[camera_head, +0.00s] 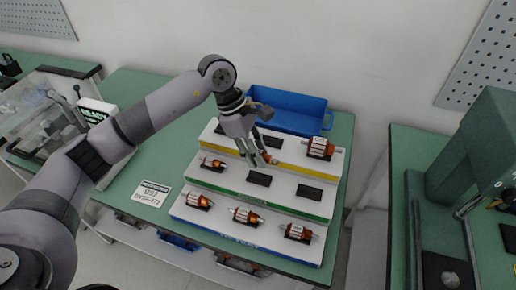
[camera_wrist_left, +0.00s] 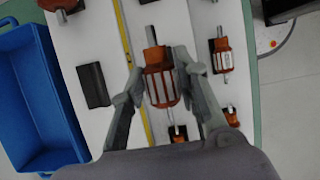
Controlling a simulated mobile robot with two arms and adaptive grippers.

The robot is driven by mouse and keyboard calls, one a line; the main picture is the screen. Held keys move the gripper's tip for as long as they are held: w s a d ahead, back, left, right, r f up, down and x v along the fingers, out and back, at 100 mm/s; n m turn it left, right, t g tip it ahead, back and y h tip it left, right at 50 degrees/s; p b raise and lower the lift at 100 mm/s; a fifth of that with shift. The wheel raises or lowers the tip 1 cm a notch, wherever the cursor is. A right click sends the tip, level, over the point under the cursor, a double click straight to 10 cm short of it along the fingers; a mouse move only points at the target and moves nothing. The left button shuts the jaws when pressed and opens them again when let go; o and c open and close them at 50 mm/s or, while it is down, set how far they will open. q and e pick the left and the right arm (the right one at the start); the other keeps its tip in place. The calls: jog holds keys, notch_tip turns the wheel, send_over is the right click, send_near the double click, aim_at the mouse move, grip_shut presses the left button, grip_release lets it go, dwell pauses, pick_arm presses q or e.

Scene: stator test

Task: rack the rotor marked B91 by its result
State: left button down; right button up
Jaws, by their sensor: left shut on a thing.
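My left gripper (camera_head: 266,162) hangs over the middle step of a white three-step rack (camera_head: 225,180). In the left wrist view its fingers are shut on an orange-and-silver rotor (camera_wrist_left: 159,82), shaft pointing up in the picture. In the head view the fingers largely hide this rotor; I cannot read any marking on it. The rack's steps have yellow, green and blue front strips. Another rotor (camera_head: 320,148) sits on the top step at right, one (camera_head: 213,164) on the middle step at left, and three (camera_head: 246,216) on the bottom step. My right gripper is not in view.
Empty black cradles (camera_head: 259,179) and (camera_head: 309,192) show on the middle step. A blue bin (camera_head: 290,101) stands behind the rack. A printed card (camera_head: 151,193) lies at left. A screen reading READY (camera_head: 96,112) stands farther left. A green machine (camera_head: 490,140) is at right.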

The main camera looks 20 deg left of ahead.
pick_arm(q)
jog(key=shift+f+b, duration=1.05)
jog(key=shift+f, duration=1.4)
jog(key=shift+w, duration=0.1)
jog(key=shift+f, duration=0.1)
jog(key=shift+b, duration=0.4)
jog(key=shift+f, duration=0.1)
jog(key=shift+f+b, duration=0.85)
jog(key=shift+b, duration=0.15)
jog(key=shift+f+b, duration=0.25)
jog(key=shift+b, duration=0.25)
